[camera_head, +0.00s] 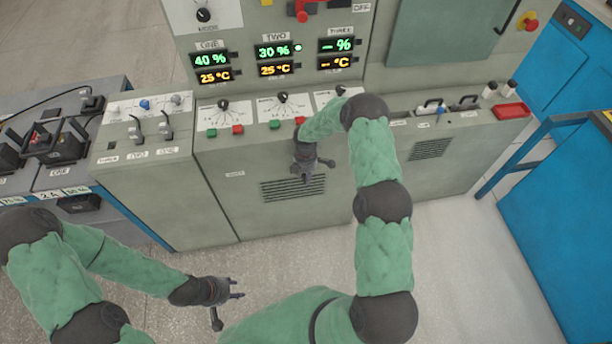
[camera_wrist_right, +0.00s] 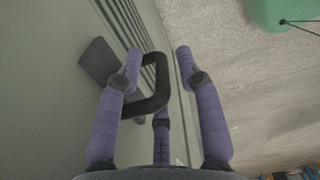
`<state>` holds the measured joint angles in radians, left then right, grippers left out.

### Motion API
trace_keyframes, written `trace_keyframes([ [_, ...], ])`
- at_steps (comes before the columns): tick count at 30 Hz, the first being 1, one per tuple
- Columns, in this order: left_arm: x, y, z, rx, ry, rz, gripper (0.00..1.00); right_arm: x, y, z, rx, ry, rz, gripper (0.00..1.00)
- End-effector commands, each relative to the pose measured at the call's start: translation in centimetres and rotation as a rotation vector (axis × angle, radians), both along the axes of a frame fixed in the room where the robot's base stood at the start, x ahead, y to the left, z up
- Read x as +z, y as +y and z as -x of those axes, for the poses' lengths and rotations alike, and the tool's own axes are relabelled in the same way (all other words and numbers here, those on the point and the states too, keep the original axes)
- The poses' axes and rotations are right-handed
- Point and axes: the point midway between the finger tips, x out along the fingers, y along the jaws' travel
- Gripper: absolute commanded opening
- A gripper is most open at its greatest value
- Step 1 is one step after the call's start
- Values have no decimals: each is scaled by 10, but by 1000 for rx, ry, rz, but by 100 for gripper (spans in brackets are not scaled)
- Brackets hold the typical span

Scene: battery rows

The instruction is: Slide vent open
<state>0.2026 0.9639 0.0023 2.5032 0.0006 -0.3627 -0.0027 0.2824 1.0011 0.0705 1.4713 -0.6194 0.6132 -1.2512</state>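A vent with dark horizontal slats (camera_head: 284,195) sits low on the front of the grey-green cabinet; its slats (camera_wrist_right: 128,22) also show in the right wrist view. A black loop-shaped handle (camera_wrist_right: 161,72) stands out from the cabinet face beside the slats. My right gripper (camera_head: 308,172) is at the vent's upper part and covers some of it. In the right wrist view its purple fingers (camera_wrist_right: 157,62) are spread, with the handle between them. The left finger overlaps the handle; I cannot tell if they touch. My left gripper (camera_head: 240,289) is empty and open above the floor.
A second slatted vent (camera_head: 430,149) is further right on the cabinet. Knobs and small green and red buttons (camera_head: 237,129) line the ledge above. A red tray (camera_head: 511,111) lies at the ledge's right end. The floor (camera_head: 470,270) before the cabinet is clear.

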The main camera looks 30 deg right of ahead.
Motion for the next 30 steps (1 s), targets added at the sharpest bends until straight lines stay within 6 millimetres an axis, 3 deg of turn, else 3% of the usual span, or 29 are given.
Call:
trace_keyframes([
  [18,0,0,0,0,0,0,40,102,-2,-2,-1,-2,1,37],
  [24,0,0,0,0,0,0,40,116,-1,-2,-1,0,1,37],
  [30,0,0,0,0,0,0,40,118,-1,-2,0,1,1,37],
])
